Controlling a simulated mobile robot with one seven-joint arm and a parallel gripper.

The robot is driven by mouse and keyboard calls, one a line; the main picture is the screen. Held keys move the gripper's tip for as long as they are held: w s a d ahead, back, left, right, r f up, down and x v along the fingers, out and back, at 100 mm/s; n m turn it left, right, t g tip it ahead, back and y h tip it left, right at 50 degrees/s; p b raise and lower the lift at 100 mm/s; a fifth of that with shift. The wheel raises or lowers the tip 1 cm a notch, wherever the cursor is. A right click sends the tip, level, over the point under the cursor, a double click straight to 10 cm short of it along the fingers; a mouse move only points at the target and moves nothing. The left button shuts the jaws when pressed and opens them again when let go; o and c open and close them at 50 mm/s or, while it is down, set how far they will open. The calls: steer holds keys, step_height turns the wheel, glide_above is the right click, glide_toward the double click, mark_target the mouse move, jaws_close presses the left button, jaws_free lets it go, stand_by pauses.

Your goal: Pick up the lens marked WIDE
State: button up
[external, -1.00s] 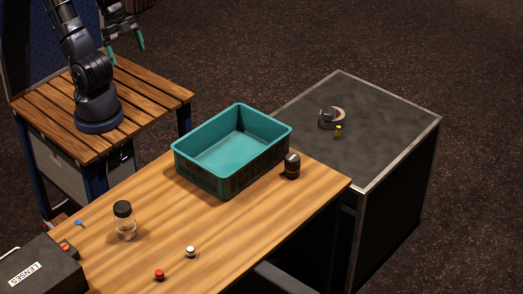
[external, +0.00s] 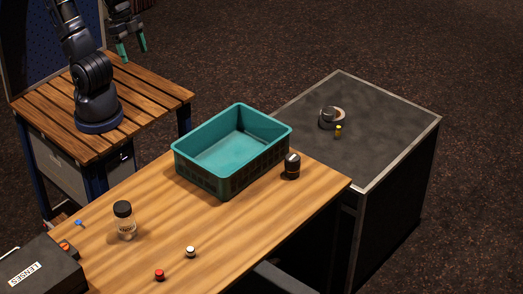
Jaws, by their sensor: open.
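A small black cylinder (external: 291,167), which looks like a lens, stands upright on the wooden desk beside the right corner of the teal crate. It has a small light mark near its top, too small to read, so I cannot tell whether it says WIDE. A black case (external: 38,262) labelled LENSES sits at the bottom left; its inside is hidden. My gripper (external: 132,48) has teal fingertips spread apart and empty. It hangs high above the slatted table at the upper left, far from the black cylinder.
The teal crate (external: 283,141) looks empty. A clear jar with a black lid (external: 124,221), a white-topped knob (external: 190,252) and a red one (external: 159,274) stand on the desk. A tape roll (external: 341,117) and a small yellow item (external: 338,131) are on the dark cabinet.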

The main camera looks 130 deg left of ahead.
steer(key=w+a+n+g, duration=0.1)
steer(key=w+a+n, duration=0.15)
steer(key=w, duration=0.45)
steer(key=w+a+n, duration=0.1)
steer(key=w+n, duration=0.3)
steer(key=w, duration=0.2)
steer(key=n+g+h, duration=0.1)
steer(key=n+g, duration=0.1)
steer(key=n, duration=1.8)
glide_above(293, 157)
steer(key=s, duration=0.1)
steer(key=f, duration=2.6)
steer(key=shift+s+a+f, duration=0.2)
steer(key=shift+a+f, duration=0.05)
steer(key=shift+w+a+f, duration=0.15)
steer(key=shift+a+f, duration=0.05)
steer(key=shift+f, duration=0.6)
steer(key=f, duration=0.3)
steer(key=w+d+f, duration=0.1)
steer(key=f, duration=0.6)
steer(key=shift+w+d, duration=0.15)
steer(key=shift+r, duration=0.1)
steer(key=shift+c, duration=0.4)
